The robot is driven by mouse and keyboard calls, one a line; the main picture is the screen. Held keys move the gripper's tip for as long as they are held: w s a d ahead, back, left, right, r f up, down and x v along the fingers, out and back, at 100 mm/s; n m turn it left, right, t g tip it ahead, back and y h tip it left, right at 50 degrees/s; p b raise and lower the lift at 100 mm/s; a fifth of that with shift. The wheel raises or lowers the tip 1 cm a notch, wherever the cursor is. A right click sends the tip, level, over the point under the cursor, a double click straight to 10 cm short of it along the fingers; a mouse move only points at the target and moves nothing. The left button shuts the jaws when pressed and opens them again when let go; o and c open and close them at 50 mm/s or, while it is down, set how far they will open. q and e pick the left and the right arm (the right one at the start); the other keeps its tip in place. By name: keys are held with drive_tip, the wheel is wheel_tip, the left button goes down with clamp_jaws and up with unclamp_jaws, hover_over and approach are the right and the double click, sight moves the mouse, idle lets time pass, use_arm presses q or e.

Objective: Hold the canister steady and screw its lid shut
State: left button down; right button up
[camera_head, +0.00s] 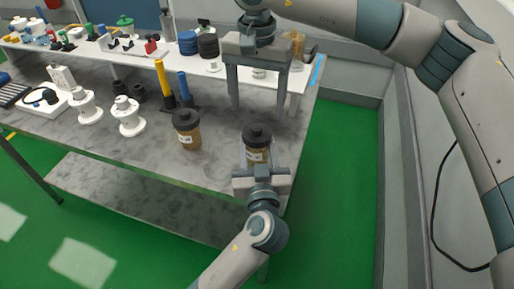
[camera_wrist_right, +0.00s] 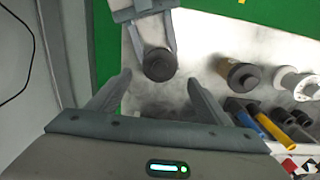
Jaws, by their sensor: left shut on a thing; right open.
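The canister (camera_head: 256,155) is a brown jar with a white label, upright near the table's front right edge. Its black lid (camera_head: 257,134) sits on top; how tightly cannot be told. My left gripper (camera_head: 258,163) is shut on the canister from the front, one finger on each side. In the right wrist view the lid (camera_wrist_right: 160,65) shows from above, between the left gripper's fingers (camera_wrist_right: 150,35). My right gripper (camera_head: 257,117) is open and empty, pointing down above and behind the canister. Its fingertips (camera_wrist_right: 160,80) are apart and do not touch the lid.
A second brown jar with a black lid (camera_head: 187,130) stands to the left. Blue and yellow posts (camera_head: 161,84), white flanged parts (camera_head: 128,116) and dark fittings stand further left. A crowded white shelf (camera_head: 130,57) runs behind. The grey table (camera_head: 215,165) is clear between the jars.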

sight(257, 127)
drive_tip(key=shift+f, duration=0.1)
drive_tip(key=shift+f, duration=3.95)
drive_tip(key=c, duration=1.1)
drive_tip(key=m, duration=0.4)
drive_tip(key=shift+m, duration=0.4)
drive_tip(key=m, duration=0.5)
drive_tip(key=shift+m, duration=0.4)
drive_tip(key=m, duration=1)
drive_tip(key=shift+m, duration=0.3)
drive_tip(key=o, duration=1.3)
drive_tip(key=shift+c, duration=0.2)
